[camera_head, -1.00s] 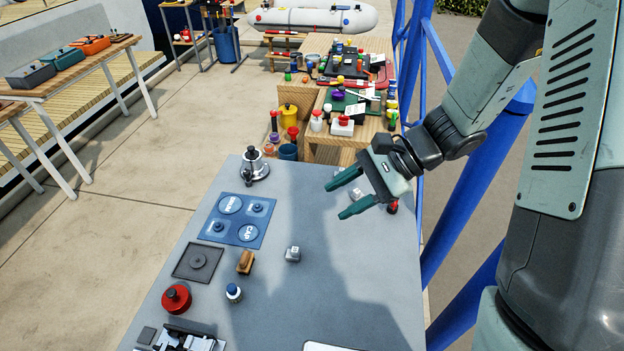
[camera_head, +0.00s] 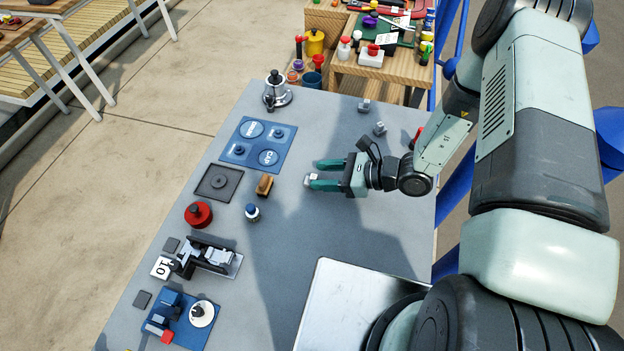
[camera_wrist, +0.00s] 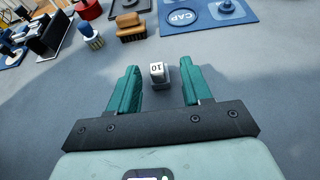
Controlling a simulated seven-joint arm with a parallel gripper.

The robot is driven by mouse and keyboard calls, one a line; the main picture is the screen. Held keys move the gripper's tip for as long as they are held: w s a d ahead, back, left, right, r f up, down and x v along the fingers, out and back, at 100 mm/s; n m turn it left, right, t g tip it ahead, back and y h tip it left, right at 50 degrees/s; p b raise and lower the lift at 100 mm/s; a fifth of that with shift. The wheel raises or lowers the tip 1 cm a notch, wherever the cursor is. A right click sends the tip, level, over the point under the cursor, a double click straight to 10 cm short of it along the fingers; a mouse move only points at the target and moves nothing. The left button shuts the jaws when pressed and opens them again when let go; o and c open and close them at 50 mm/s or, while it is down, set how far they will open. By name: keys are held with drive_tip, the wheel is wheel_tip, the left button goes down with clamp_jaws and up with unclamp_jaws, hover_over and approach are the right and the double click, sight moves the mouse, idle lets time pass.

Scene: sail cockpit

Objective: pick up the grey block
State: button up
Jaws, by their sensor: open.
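Two other grey blocks (camera_head: 364,106) (camera_head: 380,128) stand farther back.
A blue mat (camera_head: 258,146), a dark tray (camera_head: 204,190) and a red canister (camera_head: 198,214) lie beyond.

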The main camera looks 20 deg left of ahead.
sight(313, 176)
drive_tip(key=x, duration=0.5)
drive_tip(key=shift+s+a+f, duration=0.1)
drive_tip(key=shift+s+a, duration=0.05)
drive_tip(key=shift+a, duration=0.15)
drive_tip(key=shift+c, duration=0.3)
drive_tip(key=c, duration=0.8)
drive_tip(key=shift+c, duration=0.2)
